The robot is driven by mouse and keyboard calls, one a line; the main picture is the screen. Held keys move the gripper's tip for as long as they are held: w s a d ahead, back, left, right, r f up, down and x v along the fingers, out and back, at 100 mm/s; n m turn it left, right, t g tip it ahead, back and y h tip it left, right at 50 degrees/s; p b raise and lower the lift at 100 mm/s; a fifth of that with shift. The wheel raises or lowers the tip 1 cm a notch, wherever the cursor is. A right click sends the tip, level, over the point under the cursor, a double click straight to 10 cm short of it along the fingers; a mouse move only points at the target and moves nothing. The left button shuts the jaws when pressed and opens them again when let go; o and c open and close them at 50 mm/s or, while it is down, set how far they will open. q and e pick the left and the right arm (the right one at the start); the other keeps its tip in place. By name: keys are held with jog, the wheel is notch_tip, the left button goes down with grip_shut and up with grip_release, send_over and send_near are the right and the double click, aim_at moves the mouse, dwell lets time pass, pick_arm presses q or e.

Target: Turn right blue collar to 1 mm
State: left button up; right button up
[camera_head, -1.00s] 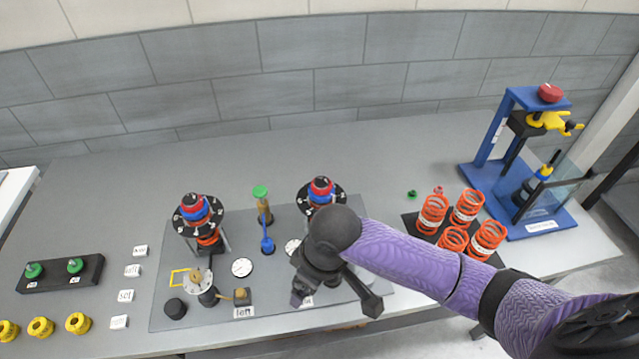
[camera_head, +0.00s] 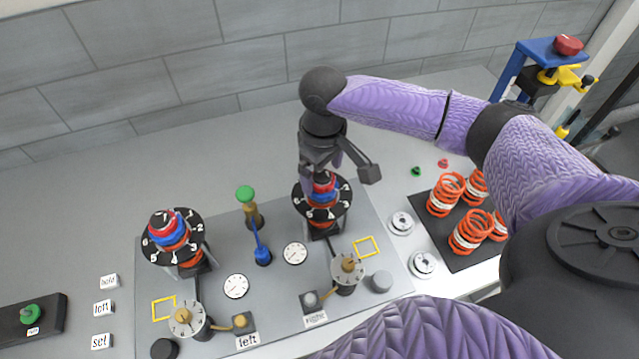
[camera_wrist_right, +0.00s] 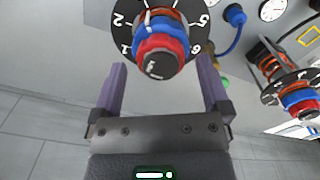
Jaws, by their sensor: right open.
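The right blue collar (camera_head: 322,196) sits on the right station, below a red ring and above a black numbered dial (camera_head: 340,208). In the right wrist view, the blue collar (camera_wrist_right: 166,24) shows behind the red ring (camera_wrist_right: 160,48) with its black end. My right gripper (camera_head: 336,178) is above the right station, pointing down. Its open fingers (camera_wrist_right: 163,82) straddle the line to the ring and collar; I see no contact. The fingers partly hide the stack in the head view. My left gripper is out of view.
The left station (camera_head: 172,235) has a similar stack and dial. A green-topped post (camera_head: 247,205) and blue-based tool (camera_head: 261,250) stand between the stations. Gauges (camera_head: 295,253) lie in front. Orange springs (camera_head: 470,230) stand on a dark mat at right.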

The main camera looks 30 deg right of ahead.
notch_tip(320, 180, down, 3)
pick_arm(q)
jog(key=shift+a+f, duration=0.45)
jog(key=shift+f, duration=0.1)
